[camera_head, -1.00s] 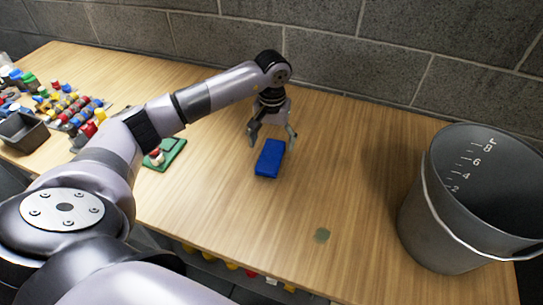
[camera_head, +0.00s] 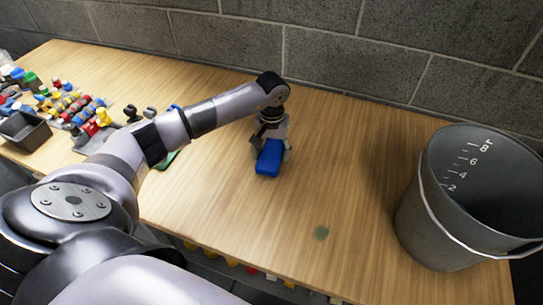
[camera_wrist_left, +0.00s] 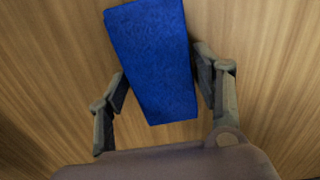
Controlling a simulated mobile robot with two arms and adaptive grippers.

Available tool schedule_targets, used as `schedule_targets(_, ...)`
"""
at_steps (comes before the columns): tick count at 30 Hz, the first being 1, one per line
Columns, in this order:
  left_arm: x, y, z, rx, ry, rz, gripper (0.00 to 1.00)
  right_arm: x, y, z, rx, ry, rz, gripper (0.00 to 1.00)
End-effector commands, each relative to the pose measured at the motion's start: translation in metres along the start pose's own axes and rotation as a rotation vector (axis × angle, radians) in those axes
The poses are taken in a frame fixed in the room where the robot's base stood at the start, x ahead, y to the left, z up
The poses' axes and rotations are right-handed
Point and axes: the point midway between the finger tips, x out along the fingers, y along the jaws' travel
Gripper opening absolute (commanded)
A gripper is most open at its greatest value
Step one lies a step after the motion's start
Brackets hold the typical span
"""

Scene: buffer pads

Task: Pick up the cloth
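The blue cloth (camera_head: 268,160) is a thick rectangular pad lying on the wooden table. It fills the upper middle of the left wrist view (camera_wrist_left: 155,60). My left gripper (camera_head: 270,148) is low over its far end. In the left wrist view its fingers (camera_wrist_left: 160,75) stand on either side of the cloth, with the tips very near its long edges. They look open around it; firm contact is not clear. The fingertips are partly hidden in the head view. My right gripper is not in view.
A large grey bucket (camera_head: 420,225) stands at the right of the table. A grey bin (camera_head: 25,131) and several coloured parts (camera_head: 88,112) are at the left. A block wall (camera_head: 330,50) runs behind.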

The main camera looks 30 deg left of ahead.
Motion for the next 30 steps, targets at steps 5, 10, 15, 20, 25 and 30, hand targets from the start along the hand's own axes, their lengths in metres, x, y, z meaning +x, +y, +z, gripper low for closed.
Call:
schedule_targets(5, 0.0, 0.0, 0.0, 0.0, 0.0, 0.0, 0.46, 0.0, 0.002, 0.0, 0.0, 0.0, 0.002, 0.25)
schedule_targets(10, 0.0, 0.0, 0.0, 0.0, 0.0, 0.0, 0.35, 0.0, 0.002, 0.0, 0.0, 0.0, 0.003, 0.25)
schedule_targets(15, 0.0, 0.0, 0.0, 0.0, 0.001, 0.0, 0.26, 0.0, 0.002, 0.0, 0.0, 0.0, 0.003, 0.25)
schedule_targets(20, -0.001, 0.0, 0.0, 0.0, 0.001, 0.0, 0.26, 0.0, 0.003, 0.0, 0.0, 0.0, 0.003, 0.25)
schedule_targets(25, -0.007, 0.0, -0.001, 0.0, 0.003, 0.002, 0.26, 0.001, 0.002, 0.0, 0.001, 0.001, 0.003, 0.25)
schedule_targets(30, -0.028, 0.0, -0.002, 0.0, 0.006, 0.001, 0.26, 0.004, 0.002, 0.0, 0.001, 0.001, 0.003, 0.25)
